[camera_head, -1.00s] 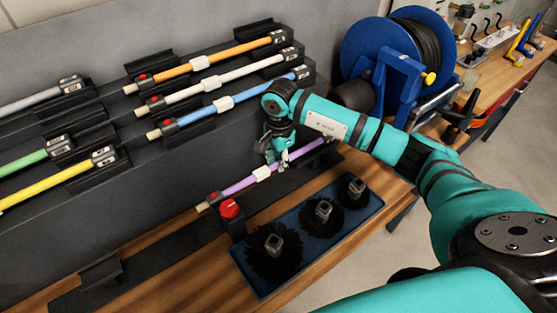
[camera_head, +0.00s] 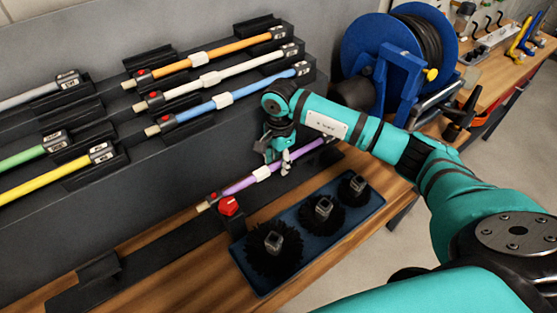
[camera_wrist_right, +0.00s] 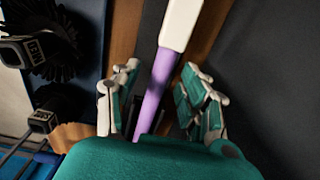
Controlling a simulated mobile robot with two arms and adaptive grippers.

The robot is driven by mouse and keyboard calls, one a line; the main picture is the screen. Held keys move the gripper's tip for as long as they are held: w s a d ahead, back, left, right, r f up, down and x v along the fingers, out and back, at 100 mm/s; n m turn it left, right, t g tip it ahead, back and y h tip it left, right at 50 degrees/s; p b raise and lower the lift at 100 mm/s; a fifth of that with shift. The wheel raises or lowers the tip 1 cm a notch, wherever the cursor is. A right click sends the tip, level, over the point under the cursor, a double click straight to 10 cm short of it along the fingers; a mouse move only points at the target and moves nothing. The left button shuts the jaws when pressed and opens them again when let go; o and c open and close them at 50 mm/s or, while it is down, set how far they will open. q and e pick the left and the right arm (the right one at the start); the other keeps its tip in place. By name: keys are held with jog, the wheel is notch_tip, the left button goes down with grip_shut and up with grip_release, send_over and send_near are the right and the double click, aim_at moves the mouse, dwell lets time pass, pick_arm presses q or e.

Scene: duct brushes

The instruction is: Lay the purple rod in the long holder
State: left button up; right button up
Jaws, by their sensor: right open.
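The purple rod (camera_head: 242,186) has a white collar and a red button near its left end. It lies lengthwise along the line of the long dark holder (camera_head: 150,252), at the holder's right part beside the red knob (camera_head: 229,206). I cannot tell how fully it is seated. My right gripper (camera_head: 277,155) is over the rod, right of the collar. In the right wrist view the rod (camera_wrist_right: 156,85) runs between the parted fingers of my right gripper (camera_wrist_right: 160,92), with gaps on both sides. The white collar is at the top there. My left gripper is out of view.
A blue tray (camera_head: 245,266) with black round brushes sits in front of the rod. A stepped grey rack behind holds orange, white, blue, green and yellow rods. A blue hose reel (camera_head: 385,60) stands right of the rack. The bench's front left is bare wood.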

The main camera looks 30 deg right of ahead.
jog(key=shift+r, duration=0.15)
notch_tip(320, 180, up, 12)
jog(key=shift+s, duration=0.15)
jog(key=shift+f, duration=0.2)
